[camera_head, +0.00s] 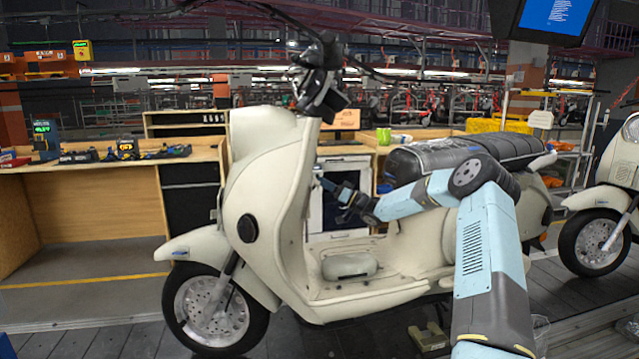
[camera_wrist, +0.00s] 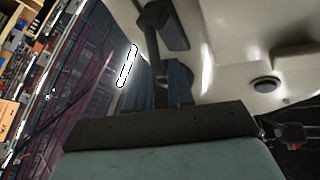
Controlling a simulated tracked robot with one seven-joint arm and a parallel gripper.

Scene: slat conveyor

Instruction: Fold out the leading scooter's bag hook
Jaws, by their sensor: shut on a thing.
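The leading scooter (camera_head: 270,170) is cream and stands side-on in the middle of the head view. The inner side of its leg shield also fills the upper right of the wrist view (camera_wrist: 225,50). My gripper (camera_head: 324,184) reaches across the footwell to the back of the leg shield. In the wrist view, my gripper's blue-grey fingers (camera_wrist: 162,84) are shut on a dark bar, which appears to be the bag hook (camera_wrist: 152,45). A dark block sits at the bar's far end. The gripped part is partly hidden between the fingers, and the hook's angle is unclear.
The black seat (camera_head: 465,155) lies behind my arm, and the handlebar (camera_head: 320,75) is above. A second scooter (camera_head: 600,215) stands at the right. A wooden workbench (camera_head: 110,175) with tools is behind. A round dark knob (camera_wrist: 265,84) is on the panel right of the fingers.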

